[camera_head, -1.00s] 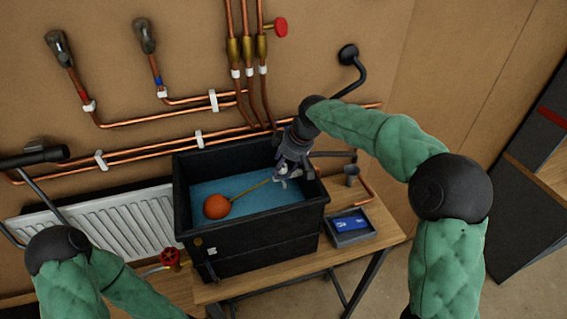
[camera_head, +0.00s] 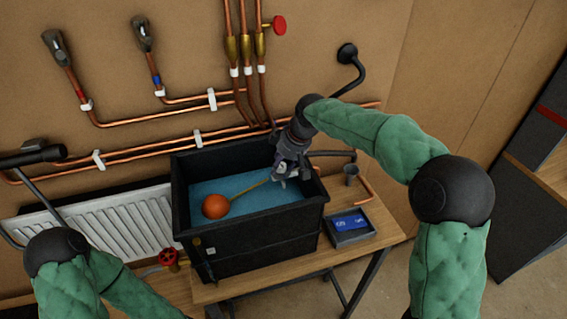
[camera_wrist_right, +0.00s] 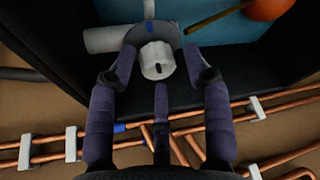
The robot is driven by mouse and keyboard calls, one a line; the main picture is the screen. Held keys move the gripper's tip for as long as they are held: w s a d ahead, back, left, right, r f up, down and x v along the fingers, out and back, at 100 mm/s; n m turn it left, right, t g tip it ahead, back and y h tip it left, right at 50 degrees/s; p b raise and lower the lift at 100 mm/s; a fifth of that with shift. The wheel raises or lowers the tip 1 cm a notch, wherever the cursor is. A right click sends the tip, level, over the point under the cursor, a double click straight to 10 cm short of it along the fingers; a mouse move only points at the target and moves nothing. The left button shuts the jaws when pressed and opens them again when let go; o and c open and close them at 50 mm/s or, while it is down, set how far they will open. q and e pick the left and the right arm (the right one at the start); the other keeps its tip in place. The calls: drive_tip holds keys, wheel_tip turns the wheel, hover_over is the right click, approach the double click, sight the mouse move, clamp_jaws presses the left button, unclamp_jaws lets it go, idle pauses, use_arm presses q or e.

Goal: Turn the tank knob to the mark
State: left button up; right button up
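The black tank (camera_head: 255,240) holds blue water and an orange float (camera_head: 215,206) on a brass rod. In the right wrist view, the pale tank knob (camera_wrist_right: 157,62) has a dark slot or line on its face. It sits in front of a dark grey round plate (camera_wrist_right: 170,33) with a blue mark (camera_wrist_right: 151,28) near its middle. My right gripper (camera_head: 283,178) reaches over the tank's right end. Its fingers (camera_wrist_right: 160,70) are spread around the knob, with a gap at the right; contact at the left is unclear. My left gripper is outside the picture.
Copper pipes (camera_head: 140,152) run along the wall behind the tank. A small tray (camera_head: 349,228) with a blue item and a grey cup (camera_head: 351,175) stand on the wooden bench (camera_head: 385,222) right of the tank. A red valve (camera_head: 169,258) and white radiator (camera_head: 125,225) are at the left.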

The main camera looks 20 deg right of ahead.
drive_tip(key=shift+a, duration=0.15)
drive_tip(key=shift+s+d+r, duration=0.1)
drive_tip(key=shift+d+r, duration=0.2)
drive_tip(key=shift+r, duration=0.05)
drive_tip(key=v, duration=1.1)
drive_tip(key=shift+a, duration=0.2)
